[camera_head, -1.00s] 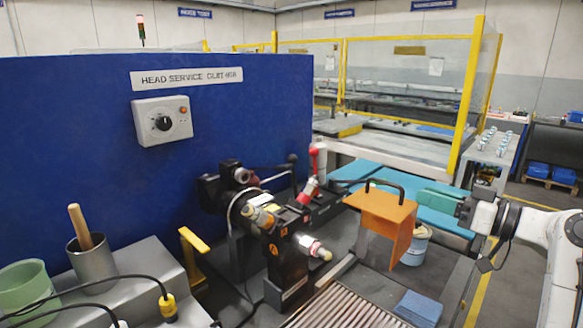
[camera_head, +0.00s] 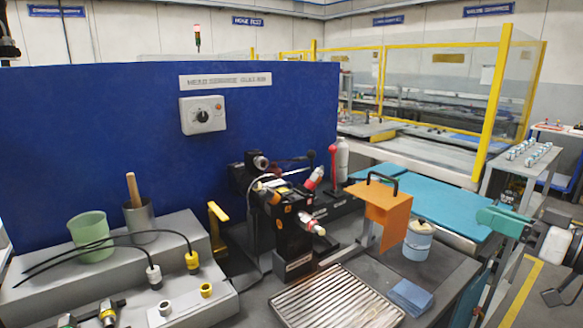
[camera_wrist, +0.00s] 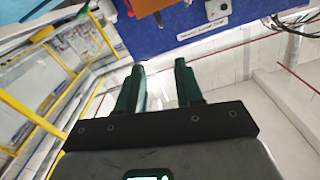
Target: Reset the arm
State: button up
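My gripper (camera_head: 482,216) is at the right of the head view, with its green fingers pointing left over the edge of the teal mat. In the wrist view my gripper (camera_wrist: 160,66) has its two dark green fingers apart, with nothing between them. The wrist view is tilted. My arm's wrist (camera_head: 553,245) shows at the right edge; most of the arm is out of frame.
An orange cover with a black handle (camera_head: 388,212) stands left of my gripper, apart from it. Near it are a blue-grey pot (camera_head: 418,243), a blue cloth (camera_head: 410,297), a slatted tray (camera_head: 335,305) and a teal mat (camera_head: 430,207). A yellow-framed fence (camera_head: 495,95) stands behind.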

jog(key=s+a+f+m+g+h, duration=0.1)
jog(key=s+a+f+g+h, duration=0.3)
jog(key=f, duration=0.6)
jog(key=s+a+f+m+g, duration=0.15)
jog(key=s+f, duration=0.35)
jog(key=f, duration=0.5)
jog(key=s+a+f+m+g+h, duration=0.15)
jog(key=s+a+f, duration=0.3)
jog(key=f, duration=0.55)
jog(key=s+f+g+h, duration=0.2)
jog(key=s+f, duration=0.3)
jog(key=s, duration=0.8)
jog(key=s+f+m+g+h, duration=0.1)
jog(key=s+f+g+h, duration=0.2)
jog(key=s, duration=0.9)
notch_tip(320, 180, down, 2)
jog(key=shift+s+d+f+g+p, duration=0.1)
jog(key=shift+s+d+g+p, duration=0.25)
jog(key=shift+g, duration=0.45)
